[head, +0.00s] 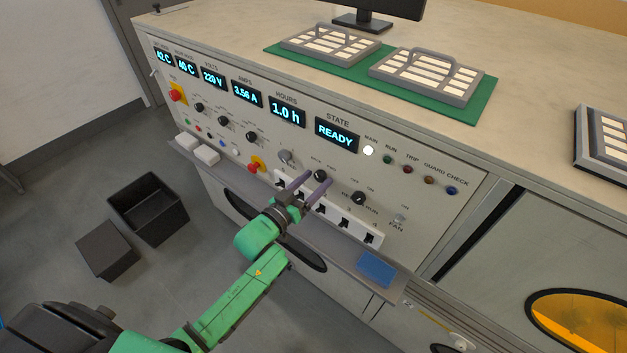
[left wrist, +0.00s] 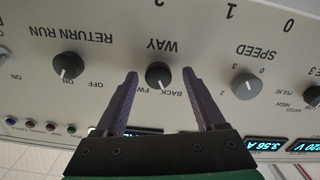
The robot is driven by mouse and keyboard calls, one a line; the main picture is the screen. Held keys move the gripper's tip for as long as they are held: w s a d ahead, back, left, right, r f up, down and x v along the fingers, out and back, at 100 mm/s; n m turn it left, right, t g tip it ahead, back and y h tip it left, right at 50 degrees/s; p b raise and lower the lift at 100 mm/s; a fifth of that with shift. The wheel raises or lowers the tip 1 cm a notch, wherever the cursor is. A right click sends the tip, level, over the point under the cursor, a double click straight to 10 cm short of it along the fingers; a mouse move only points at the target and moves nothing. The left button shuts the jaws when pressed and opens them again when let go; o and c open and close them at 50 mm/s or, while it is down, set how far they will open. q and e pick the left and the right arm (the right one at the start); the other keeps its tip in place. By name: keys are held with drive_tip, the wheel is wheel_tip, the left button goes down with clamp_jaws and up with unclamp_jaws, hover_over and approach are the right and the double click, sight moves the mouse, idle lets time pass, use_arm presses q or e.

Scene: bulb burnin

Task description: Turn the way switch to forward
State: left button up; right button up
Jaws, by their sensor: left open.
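The way switch (head: 320,176) is a round black knob on the sloped grey control panel. In the left wrist view, which shows the panel upside down, the way switch (left wrist: 159,76) sits under the word WAY, with the BACK and forward labels at its lower side. Its pale pointer mark faces those labels; I cannot tell surely which one it points to. My left gripper (head: 318,178) is open, its two purple fingers reaching to the panel on either side of the knob. In the wrist view the left gripper (left wrist: 160,74) shows gaps beside the knob. My right gripper is out of view.
The speed knob (left wrist: 247,85) and the return-run knob (left wrist: 68,66) flank the switch. White sockets (head: 344,224) line the panel just below. The state display (head: 337,134) reads READY. A ledge with a blue pad (head: 376,268) juts out below. Trays (head: 426,76) stand on the bench top.

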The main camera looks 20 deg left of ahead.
use_arm(q)
drive_tip(key=shift+d, duration=0.1)
drive_tip(key=shift+s, duration=0.1)
drive_tip(key=c, duration=1)
clamp_jaws()
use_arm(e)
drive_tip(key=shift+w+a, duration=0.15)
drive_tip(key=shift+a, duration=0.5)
